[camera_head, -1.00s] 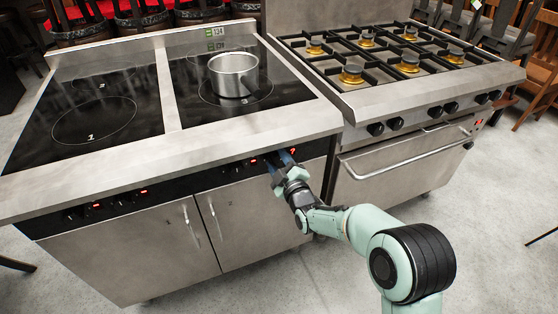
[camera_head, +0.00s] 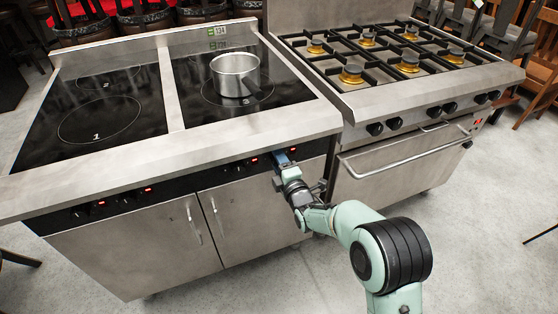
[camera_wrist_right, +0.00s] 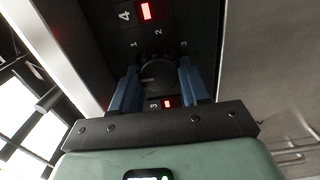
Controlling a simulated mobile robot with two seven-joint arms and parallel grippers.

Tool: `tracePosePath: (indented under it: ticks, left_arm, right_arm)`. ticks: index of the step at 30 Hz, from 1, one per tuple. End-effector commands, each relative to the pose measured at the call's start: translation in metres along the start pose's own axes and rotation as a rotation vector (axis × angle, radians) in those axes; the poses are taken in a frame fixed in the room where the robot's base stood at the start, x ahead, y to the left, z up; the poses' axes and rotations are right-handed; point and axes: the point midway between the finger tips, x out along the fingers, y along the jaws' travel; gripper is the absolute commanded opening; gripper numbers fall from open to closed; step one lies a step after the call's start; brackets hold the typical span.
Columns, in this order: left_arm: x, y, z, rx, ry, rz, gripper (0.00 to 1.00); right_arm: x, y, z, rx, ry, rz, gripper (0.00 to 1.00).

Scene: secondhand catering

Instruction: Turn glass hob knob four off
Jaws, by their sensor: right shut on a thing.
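The glass hob (camera_head: 100,152) has a black front strip with knobs and red displays. In the right wrist view, a dark round knob (camera_wrist_right: 157,74) sits beside a "4" label (camera_wrist_right: 124,14) and its lit red display (camera_wrist_right: 148,11). Small figures 1, 2 and 3 surround the knob. My right gripper (camera_head: 284,157) is at the right end of the strip. Its blue fingers (camera_wrist_right: 156,80) are shut on the knob, one on each side. The head view hides this knob behind the gripper. My left gripper is not in view.
A gas range (camera_head: 420,100) with an oven handle (camera_head: 405,155) stands close on the right. Cupboard doors with handles (camera_head: 193,220) lie below the strip. The floor in front is clear.

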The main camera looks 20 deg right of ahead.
Motion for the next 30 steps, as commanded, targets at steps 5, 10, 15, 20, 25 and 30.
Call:
tracePosePath:
  ticks: [5, 10, 15, 20, 25, 30]
  left_arm:
    - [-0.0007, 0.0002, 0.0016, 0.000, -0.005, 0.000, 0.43]
    - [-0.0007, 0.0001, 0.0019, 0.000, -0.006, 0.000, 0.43]
    - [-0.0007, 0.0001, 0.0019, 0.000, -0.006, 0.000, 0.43]
    - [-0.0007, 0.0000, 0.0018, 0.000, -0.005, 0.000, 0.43]
    - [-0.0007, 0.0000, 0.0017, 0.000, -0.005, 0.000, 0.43]
    - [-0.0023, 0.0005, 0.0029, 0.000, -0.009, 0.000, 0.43]
  right_arm:
    - [-0.0002, -0.0010, 0.0002, -0.021, 0.000, -0.002, 0.15]
    - [-0.0002, -0.0012, 0.0004, -0.024, 0.000, -0.002, 0.15]
    - [-0.0002, -0.0012, 0.0004, -0.024, 0.000, -0.002, 0.15]
    - [-0.0002, -0.0010, 0.0004, -0.023, 0.000, -0.002, 0.71]
    - [-0.0001, -0.0006, 0.0003, -0.021, 0.000, -0.001, 0.71]
    - [-0.0059, 0.0002, 0.0005, -0.020, -0.001, 0.000, 0.71]
